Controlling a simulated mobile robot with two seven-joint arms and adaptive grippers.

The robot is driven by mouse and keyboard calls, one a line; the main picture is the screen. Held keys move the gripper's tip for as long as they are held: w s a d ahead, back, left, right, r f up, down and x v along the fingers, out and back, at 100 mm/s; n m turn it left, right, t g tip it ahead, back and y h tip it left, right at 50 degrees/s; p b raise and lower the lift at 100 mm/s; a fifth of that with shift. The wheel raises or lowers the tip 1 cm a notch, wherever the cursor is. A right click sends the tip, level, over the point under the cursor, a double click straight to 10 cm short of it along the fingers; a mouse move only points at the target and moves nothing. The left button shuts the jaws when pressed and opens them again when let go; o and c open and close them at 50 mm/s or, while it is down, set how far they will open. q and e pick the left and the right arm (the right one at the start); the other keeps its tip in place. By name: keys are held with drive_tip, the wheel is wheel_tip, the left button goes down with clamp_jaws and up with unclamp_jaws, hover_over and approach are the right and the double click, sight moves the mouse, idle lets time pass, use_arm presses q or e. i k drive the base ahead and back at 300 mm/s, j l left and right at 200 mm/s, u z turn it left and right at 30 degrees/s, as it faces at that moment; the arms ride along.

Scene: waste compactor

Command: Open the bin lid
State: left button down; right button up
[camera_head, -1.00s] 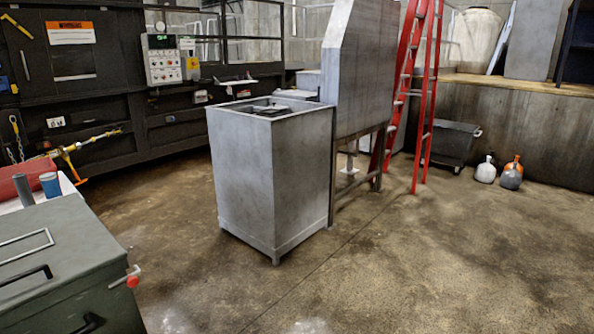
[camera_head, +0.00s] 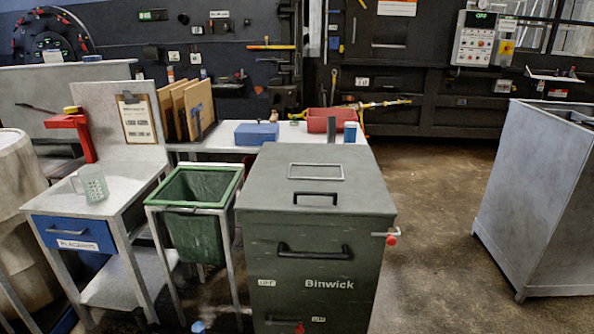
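A dark green bin (camera_head: 316,262) marked "Binwick" stands upright near the middle of the view. Its flat lid (camera_head: 345,168) is down. On top of the lid are a light rectangular frame handle (camera_head: 316,172) and a black bar handle (camera_head: 316,198). A black handle (camera_head: 313,251) is on the front face, with a small "LIFT" label beside the name. A metal lever with a red knob (camera_head: 391,239) sticks out on the right side near the top. Neither of my grippers shows.
An open green bin (camera_head: 193,238) in a metal frame stands directly left. A workbench (camera_head: 103,200) with a glass mug (camera_head: 93,186) is further left. A table with a blue box (camera_head: 256,134) and red tray (camera_head: 331,120) is behind. Clear floor (camera_head: 434,230) lies right, before a grey metal cabinet (camera_head: 537,200).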

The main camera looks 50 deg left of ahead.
sight(317, 179)
drive_tip(key=u, duration=1.3)
